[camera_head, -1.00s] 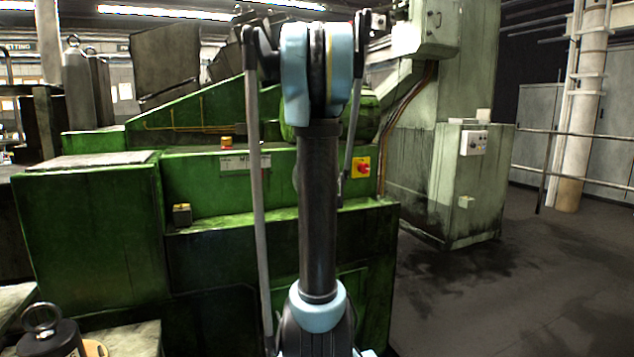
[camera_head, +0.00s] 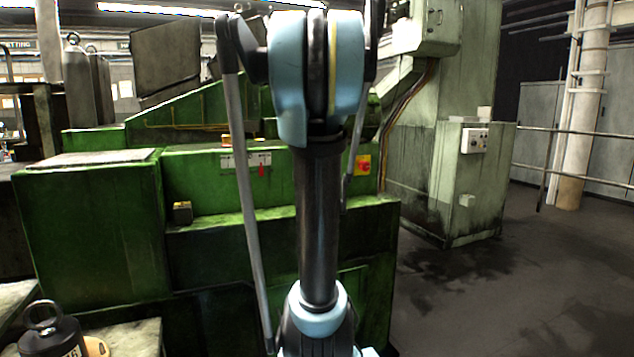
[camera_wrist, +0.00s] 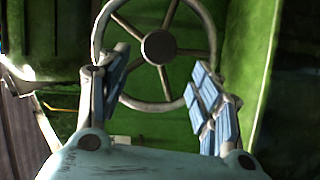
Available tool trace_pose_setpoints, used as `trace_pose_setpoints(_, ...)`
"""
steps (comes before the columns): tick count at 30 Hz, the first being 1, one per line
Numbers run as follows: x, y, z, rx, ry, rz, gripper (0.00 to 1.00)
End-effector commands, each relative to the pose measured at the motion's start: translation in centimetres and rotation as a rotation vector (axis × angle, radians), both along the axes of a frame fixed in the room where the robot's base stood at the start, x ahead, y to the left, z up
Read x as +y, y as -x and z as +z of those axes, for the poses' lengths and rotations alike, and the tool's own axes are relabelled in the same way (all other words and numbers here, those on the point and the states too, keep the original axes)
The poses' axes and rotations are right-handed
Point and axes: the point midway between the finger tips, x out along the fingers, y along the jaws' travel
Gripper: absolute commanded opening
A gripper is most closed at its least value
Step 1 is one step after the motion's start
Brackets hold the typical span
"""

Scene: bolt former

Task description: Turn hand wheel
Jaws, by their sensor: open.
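The hand wheel (camera_wrist: 159,47) shows in the wrist view at the top middle. It is a grey metal ring with spokes and a round hub, in front of a green machine panel. My gripper (camera_wrist: 160,80) is open in the wrist view, its blue-padded fingers spread to the left and right of the wheel's lower part. The lower rim lies between the fingers in the picture; I cannot tell whether any finger touches it. The top of the wheel is cut off by the frame. In the head view my own arm hides the wheel and gripper.
The green machine (camera_head: 90,230) fills the left and middle of the head view. A yellow-and-red switch (camera_head: 362,165) sits on its face. A pale control cabinet (camera_head: 470,185) stands to the right. The dark floor (camera_head: 540,280) at right is clear. A black weight with a ring (camera_head: 50,335) stands at lower left.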

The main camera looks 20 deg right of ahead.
Motion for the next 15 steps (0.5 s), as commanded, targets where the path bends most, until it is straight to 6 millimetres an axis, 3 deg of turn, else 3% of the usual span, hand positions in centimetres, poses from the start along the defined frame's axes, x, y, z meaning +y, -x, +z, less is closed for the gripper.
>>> trace_pose_setpoints(6, 0.8, 2.1, 0.1, 0.001, 0.000, 0.000, 0.59)
trace_pose_setpoints(15, 1.4, 3.7, 0.1, 0.001, 0.000, 0.000, 0.59)
